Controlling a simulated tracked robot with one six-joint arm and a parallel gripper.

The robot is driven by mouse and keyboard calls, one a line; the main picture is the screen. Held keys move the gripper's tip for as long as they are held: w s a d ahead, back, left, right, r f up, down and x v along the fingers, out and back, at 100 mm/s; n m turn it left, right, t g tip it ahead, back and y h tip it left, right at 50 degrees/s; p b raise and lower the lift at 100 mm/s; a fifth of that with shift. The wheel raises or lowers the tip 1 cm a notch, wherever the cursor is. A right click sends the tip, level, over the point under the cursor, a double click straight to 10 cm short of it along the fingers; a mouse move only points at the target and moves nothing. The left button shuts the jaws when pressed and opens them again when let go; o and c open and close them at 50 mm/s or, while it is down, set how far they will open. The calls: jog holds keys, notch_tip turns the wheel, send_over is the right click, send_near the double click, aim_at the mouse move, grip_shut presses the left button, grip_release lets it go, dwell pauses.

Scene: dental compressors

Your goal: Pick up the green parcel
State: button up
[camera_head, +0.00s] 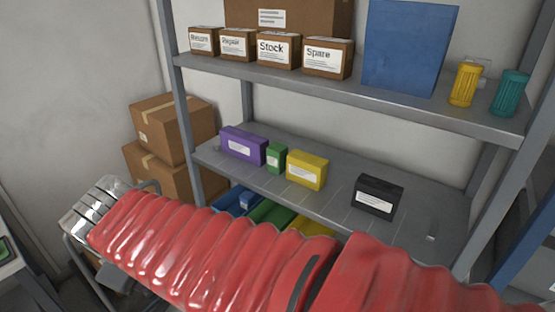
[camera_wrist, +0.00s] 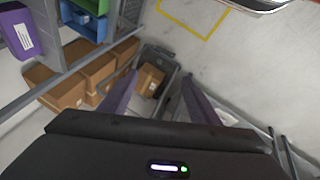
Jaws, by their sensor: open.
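The green parcel (camera_head: 276,158) is a small upright box with a white label. It stands on the middle shelf (camera_head: 335,200) between a purple parcel (camera_head: 241,145) and a yellow parcel (camera_head: 307,170). My gripper (camera_wrist: 160,77) is open in the wrist view, its two fingers spread with nothing held between them. It points down past the shelf toward the floor and a cart with a cardboard box. The purple parcel also shows at the upper left of the wrist view (camera_wrist: 16,32). The green parcel is not seen there. My red-sleeved arm crosses the front of the head view.
A black parcel (camera_head: 377,197) stands right on the same shelf. The upper shelf (camera_head: 350,88) holds small boxes, a blue panel (camera_head: 410,48) and two cups. Coloured bins sit below. Shelf posts flank the space. Cardboard boxes (camera_head: 172,128) are stacked left.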

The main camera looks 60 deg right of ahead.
jog(key=w+d+n+g+h, duration=0.2)
jog(key=d+n+h, duration=0.1)
jog(key=d, duration=0.9)
jog(key=w+d+n+g+h, duration=0.2)
jog(key=d+n+h, duration=0.1)
jog(key=d, duration=0.9)
jog(key=n+g+h, duration=0.2)
jog(key=n+h, duration=0.2)
jog(key=n, duration=0.4)
send_near(273, 158)
jog(key=shift+w+a, duration=0.3)
jog(key=x, duration=0.8)
jog(key=shift+s+d, duration=0.1)
jog(key=shift+d, duration=0.15)
jog(key=shift+x, duration=2.6)
jog(key=shift+s+r, duration=0.1)
jog(key=shift+r, duration=0.1)
jog(key=shift+c, duration=0.5)
